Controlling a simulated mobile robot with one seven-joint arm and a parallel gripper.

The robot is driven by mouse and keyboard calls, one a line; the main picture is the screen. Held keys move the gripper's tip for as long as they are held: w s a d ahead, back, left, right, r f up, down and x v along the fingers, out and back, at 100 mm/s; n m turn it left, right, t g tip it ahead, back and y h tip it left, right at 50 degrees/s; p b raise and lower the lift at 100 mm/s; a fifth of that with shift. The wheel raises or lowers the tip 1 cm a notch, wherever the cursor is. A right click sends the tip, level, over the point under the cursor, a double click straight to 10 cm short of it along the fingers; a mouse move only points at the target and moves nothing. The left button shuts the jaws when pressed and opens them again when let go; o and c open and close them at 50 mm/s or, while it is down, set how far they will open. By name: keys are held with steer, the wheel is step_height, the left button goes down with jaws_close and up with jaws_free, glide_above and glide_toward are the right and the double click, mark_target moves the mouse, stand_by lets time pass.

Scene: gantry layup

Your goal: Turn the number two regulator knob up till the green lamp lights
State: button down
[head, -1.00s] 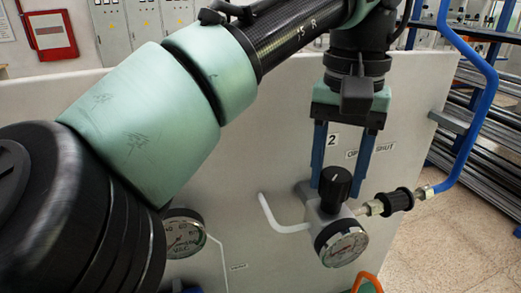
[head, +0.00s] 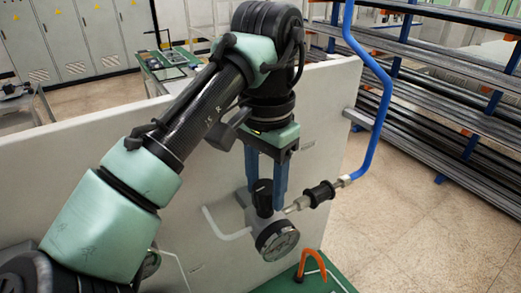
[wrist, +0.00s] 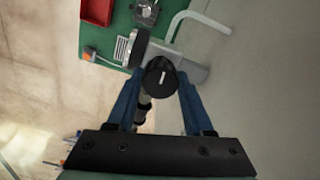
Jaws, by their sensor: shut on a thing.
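The regulator, on the pale panel, has a black knob (head: 262,195) on top and a round gauge (head: 276,240) on its front. In the wrist view the knob (wrist: 160,78) shows a white pointer line, nearly upright in the picture. My gripper (head: 266,203) points down with its blue fingers on either side of the knob, shut on it. The fingers also flank the knob in the wrist view (wrist: 160,88). The gauge reading is too small to tell. The number label is hidden in these views. I cannot make out a lit green lamp.
A blue pipe (head: 376,120) comes down to a black-sleeved fitting (head: 320,194) right of the regulator. A white tube (head: 222,228) leaves its left side. An orange clamp (head: 315,262) stands on a green surface below. Racks of dark rods (head: 430,130) stand behind.

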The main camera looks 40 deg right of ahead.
mark_target(266, 187)
steer(key=m+p, duration=0.3)
steer(key=m, duration=0.2)
steer(key=shift+p, duration=0.4)
steer(key=shift+f+m, duration=0.15)
steer(key=shift+m, duration=0.25)
steer(key=shift+c, duration=1.4)
jaws_free()
step_height(266, 187, up, 13)
steer(key=b, duration=0.1)
